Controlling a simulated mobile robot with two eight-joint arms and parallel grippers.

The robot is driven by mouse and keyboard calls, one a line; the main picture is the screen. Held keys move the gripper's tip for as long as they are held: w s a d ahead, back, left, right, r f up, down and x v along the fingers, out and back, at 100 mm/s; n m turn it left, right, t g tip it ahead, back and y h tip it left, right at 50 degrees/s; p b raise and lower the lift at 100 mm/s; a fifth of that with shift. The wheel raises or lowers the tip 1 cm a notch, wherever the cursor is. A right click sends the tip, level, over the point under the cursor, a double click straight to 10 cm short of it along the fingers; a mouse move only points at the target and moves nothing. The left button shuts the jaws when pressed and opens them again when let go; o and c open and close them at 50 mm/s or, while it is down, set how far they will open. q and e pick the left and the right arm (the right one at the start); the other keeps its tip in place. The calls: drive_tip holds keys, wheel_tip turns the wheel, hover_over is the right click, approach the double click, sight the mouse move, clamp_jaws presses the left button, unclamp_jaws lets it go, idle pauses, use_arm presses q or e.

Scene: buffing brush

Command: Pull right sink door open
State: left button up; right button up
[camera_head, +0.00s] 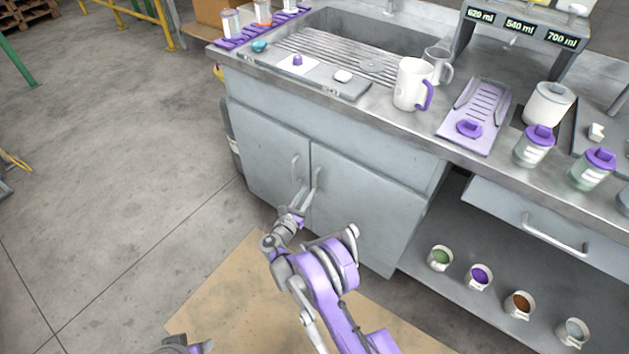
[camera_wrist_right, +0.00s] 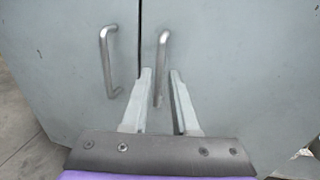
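The right sink door (camera_head: 365,205) is a grey cabinet panel under the sink, closed against the left sink door (camera_head: 268,155) with a thin dark seam between them. Its vertical metal bar handle (camera_wrist_right: 162,60) is near the seam. In the right wrist view my right gripper (camera_wrist_right: 161,72) is open, and the handle's lower part shows between its two fingers. Whether the fingers touch the bar I cannot tell. In the head view the right gripper (camera_head: 304,197) is at the right door's handle (camera_head: 317,178). A part of my left gripper (camera_head: 188,346) shows at the bottom edge.
The left door's handle (camera_head: 295,168) stands close beside the right gripper. Mugs, a purple tray (camera_head: 492,95) and lidded jars stand on the counter. An open shelf (camera_head: 455,225) with several small cups is to the right.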

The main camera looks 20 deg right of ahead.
sight(314, 181)
drive_tip(key=x, duration=0.6)
drive_tip(key=shift+w+d, duration=0.3)
clamp_jaws()
idle(1.1)
